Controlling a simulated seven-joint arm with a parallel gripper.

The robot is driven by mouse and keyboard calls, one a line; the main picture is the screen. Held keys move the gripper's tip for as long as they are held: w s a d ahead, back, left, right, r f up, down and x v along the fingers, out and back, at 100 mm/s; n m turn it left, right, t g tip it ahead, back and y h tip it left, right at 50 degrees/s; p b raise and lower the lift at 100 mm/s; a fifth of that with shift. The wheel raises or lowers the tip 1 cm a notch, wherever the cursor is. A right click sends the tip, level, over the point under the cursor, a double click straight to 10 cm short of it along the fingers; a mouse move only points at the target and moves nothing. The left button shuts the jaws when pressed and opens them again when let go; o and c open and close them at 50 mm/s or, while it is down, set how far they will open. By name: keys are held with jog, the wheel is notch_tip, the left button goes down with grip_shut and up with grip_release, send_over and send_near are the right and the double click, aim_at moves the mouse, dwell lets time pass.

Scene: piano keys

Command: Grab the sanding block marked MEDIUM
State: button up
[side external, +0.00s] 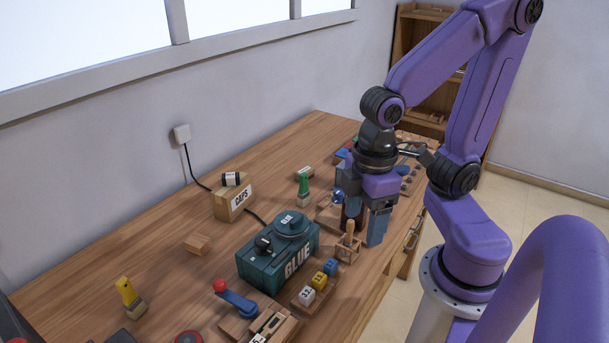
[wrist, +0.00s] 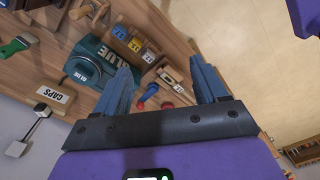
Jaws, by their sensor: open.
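Three small blocks stand in a row in a wooden tray (side external: 296,303) at the table's front: white (side external: 307,296), yellow (side external: 320,280) and blue (side external: 331,266). Their marks are too small to read, so I cannot tell whether one says MEDIUM. In the wrist view the row shows near the top as blue (wrist: 119,33), yellow (wrist: 134,44) and white (wrist: 148,57). My gripper (side external: 364,230) is open, pointing down near the table's front edge, behind and right of the row. In the wrist view nothing is held between its fingers (wrist: 162,72).
A teal GLUE machine (side external: 278,262) stands beside the tray. A small wooden stand (side external: 348,245) is close to my gripper. Farther back are a CAPS box (side external: 233,203) and a green-handled brush (side external: 303,187). A blue lever with a red knob (side external: 236,300) is at front.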

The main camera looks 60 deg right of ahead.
jog(key=w+d+r+m, duration=0.1)
jog(key=w+m, duration=1.1)
jog(key=w, duration=1.1)
jog(key=w+d+f+m, duration=0.2)
jog(key=w+d+m, duration=0.5)
jog(key=w+d, duration=0.35)
jog(key=m, duration=1.2)
send_over(305, 170)
notch_tip(305, 170, down, 6)
jog(key=f, duration=1.1)
jog(key=shift+d+f, duration=0.1)
jog(key=shift+d, duration=0.3)
jog(key=shift+w+a+f, duration=0.1)
jog(key=shift+a+f, duration=0.1)
jog(key=shift+f, duration=1.4)
jog(key=shift+w+a+f, duration=0.1)
jog(key=shift+a+f, duration=0.05)
jog(key=shift+f, duration=1.4)
